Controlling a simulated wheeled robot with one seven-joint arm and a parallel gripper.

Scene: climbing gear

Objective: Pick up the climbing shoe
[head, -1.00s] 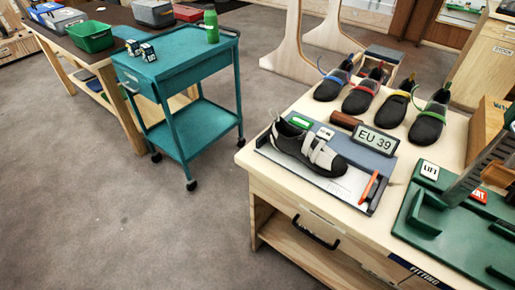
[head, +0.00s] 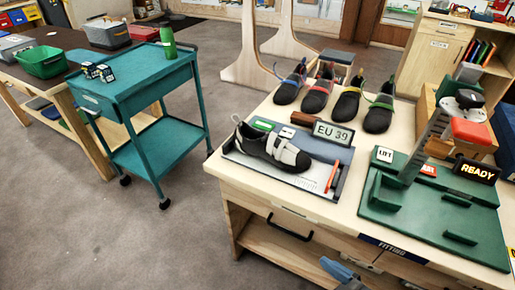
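A black and white climbing shoe (head: 268,146) rests on the grey sizing board (head: 326,179) on the wooden table, next to a display (head: 333,133) reading EU 39. Several more climbing shoes stand in a row behind it: one with blue trim (head: 290,85), one red (head: 318,90), one yellow (head: 347,101) and one green (head: 379,112). A blue and grey part, apparently the end of my arm, my gripper (head: 343,273), pokes in at the bottom edge, in front of the table and apart from the shoes. Its fingers cannot be made out.
A green fixture (head: 430,215) with LIFT sign and READY display (head: 475,170) takes up the table's right side. A teal cart (head: 150,90) with a green bottle (head: 168,42) stands left; open floor lies between.

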